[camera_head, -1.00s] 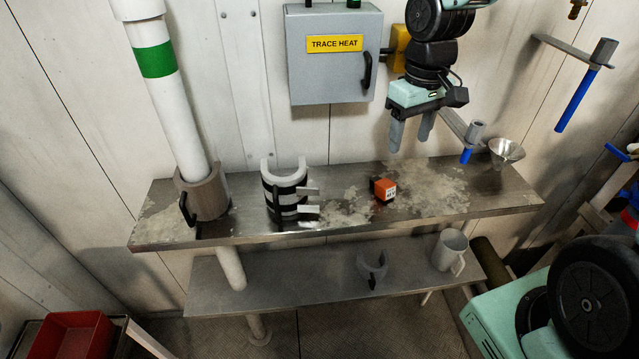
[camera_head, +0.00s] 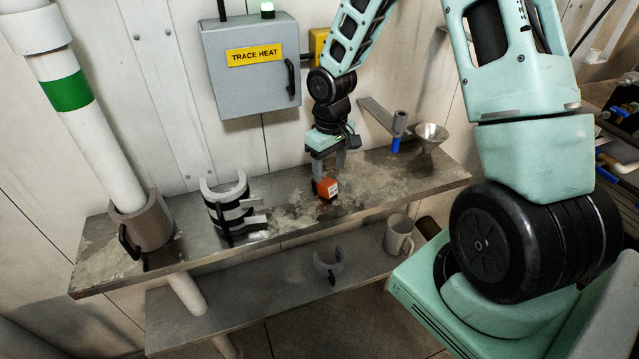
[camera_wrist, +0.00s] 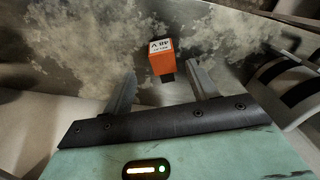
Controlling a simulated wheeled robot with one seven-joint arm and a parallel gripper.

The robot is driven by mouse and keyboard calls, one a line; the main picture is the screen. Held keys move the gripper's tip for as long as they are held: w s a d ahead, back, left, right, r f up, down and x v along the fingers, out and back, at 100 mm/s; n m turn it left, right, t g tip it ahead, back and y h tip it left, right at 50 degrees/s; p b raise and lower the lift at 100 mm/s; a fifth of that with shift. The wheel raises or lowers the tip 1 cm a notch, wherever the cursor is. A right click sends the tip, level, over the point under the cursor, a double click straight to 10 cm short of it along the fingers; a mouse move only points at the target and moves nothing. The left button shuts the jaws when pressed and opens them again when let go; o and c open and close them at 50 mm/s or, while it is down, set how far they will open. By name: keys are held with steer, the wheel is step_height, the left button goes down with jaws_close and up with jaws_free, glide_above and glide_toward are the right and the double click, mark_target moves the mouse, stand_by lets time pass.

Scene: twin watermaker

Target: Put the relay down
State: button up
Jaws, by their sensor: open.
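The relay (camera_head: 327,187) is a small orange block with a white label and a dark base. It rests on the frosted metal upper shelf (camera_head: 375,181). My gripper (camera_head: 328,171) is just above and behind it in the head view, fingers pointing down. In the wrist view the relay (camera_wrist: 162,57) lies beyond the fingertips, between their lines, and the open gripper (camera_wrist: 158,80) holds nothing. Whether a fingertip touches the relay cannot be told.
A grey clamp shell with black bands (camera_head: 232,209) stands left on the shelf, near a pipe collar (camera_head: 143,222). A metal funnel (camera_head: 430,134) and a bracket with a blue-ended rod (camera_head: 396,140) are at right. Below are a mug (camera_head: 398,236) and grey clip (camera_head: 327,266).

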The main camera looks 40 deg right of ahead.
mark_target(328, 183)
steer(key=shift+a+f+p, duration=0.2)
steer(key=shift+f+p, duration=0.35)
steer(key=shift+f, duration=2.25)
steer(key=c, duration=1.2)
steer(key=shift+o, duration=0.2)
steer(key=shift+r, duration=0.1)
